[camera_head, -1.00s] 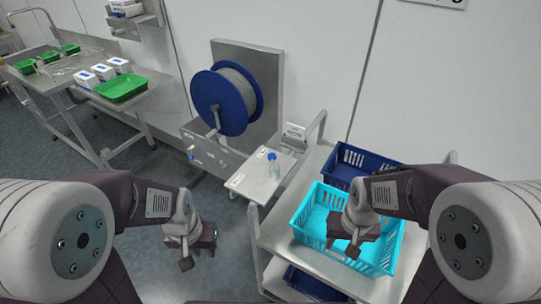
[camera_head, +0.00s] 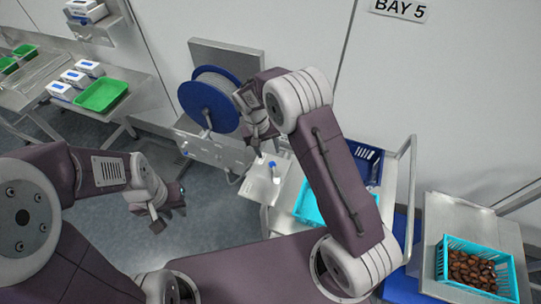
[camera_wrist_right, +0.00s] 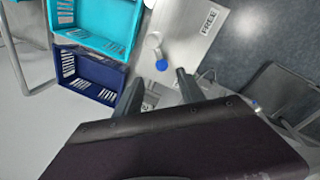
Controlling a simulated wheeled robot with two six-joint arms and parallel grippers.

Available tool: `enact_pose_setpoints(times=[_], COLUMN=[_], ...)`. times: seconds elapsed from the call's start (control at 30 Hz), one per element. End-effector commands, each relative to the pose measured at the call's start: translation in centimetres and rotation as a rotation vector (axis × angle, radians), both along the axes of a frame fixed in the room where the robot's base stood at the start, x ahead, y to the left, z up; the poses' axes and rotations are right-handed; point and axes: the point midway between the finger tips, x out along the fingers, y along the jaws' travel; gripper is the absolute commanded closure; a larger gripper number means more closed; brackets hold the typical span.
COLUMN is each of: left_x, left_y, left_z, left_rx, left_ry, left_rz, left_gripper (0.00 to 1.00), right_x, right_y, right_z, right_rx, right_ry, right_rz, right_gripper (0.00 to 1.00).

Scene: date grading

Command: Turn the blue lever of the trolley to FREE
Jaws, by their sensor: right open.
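The blue lever's knob (camera_head: 272,164) stands on a light metal plate (camera_head: 258,187) at the side of the trolley. In the right wrist view the blue knob (camera_wrist_right: 161,65) tops a pale stem, with a FREE label (camera_wrist_right: 209,20) lying apart from it, up and to the right. My right gripper (camera_head: 259,150) is open and empty close to the knob. In the right wrist view its fingertips (camera_wrist_right: 160,84) are on either side just below the knob, which is not gripped. My left gripper (camera_head: 169,216) hangs empty over the floor and looks open.
The trolley's teal crate (camera_wrist_right: 98,20) and dark blue crate (camera_wrist_right: 92,77) are beside the lever plate. A blue cable reel (camera_head: 209,103) stands behind. A teal crate of dates (camera_head: 440,266) is on a table at right. Floor at left is clear.

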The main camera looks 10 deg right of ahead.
Motion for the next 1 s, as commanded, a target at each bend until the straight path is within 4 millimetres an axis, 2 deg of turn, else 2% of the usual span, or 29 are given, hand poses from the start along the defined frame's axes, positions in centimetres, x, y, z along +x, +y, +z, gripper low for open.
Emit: enact_pose_setpoints(times=[0.13,0.3,0.5,0.8,0.83,0.97,1.0], left_x=[0.0,0.0,0.0,0.0,0.0,0.0,0.0], left_y=[0.0,0.0,0.0,0.0,0.0,0.0,0.0], left_z=[1.1,2.7,3.7,3.6,3.6,3.6,3.6], left_rx=[0.0,0.0,0.0,0.0,0.0,0.0,0.0], left_ry=[0.0,0.0,-0.001,-0.001,-0.001,-0.001,-0.001], left_rz=[0.0,0.0,0.0,0.0,0.0,0.0,0.0], left_gripper=[0.75,0.75,0.75,0.75,0.75,0.75,0.75], right_x=[-0.1,-0.1,0.0,0.0,0.0,0.0,0.0], right_y=[-0.4,-1.1,-1.6,-1.7,-1.7,-1.7,-1.7], right_z=[-1.8,-5.3,-8.2,-8.9,-8.9,-8.8,-8.8], right_rx=[-0.001,-0.001,0.001,0.002,0.002,0.002,0.002], right_ry=[0.005,0.006,0.001,0.0,0.0,0.0,-0.001], right_rz=[-0.001,0.0,0.0,-0.001,-0.001,-0.001,-0.001], right_gripper=[0.54,0.54,0.54,0.54,0.59,0.95,1.0])
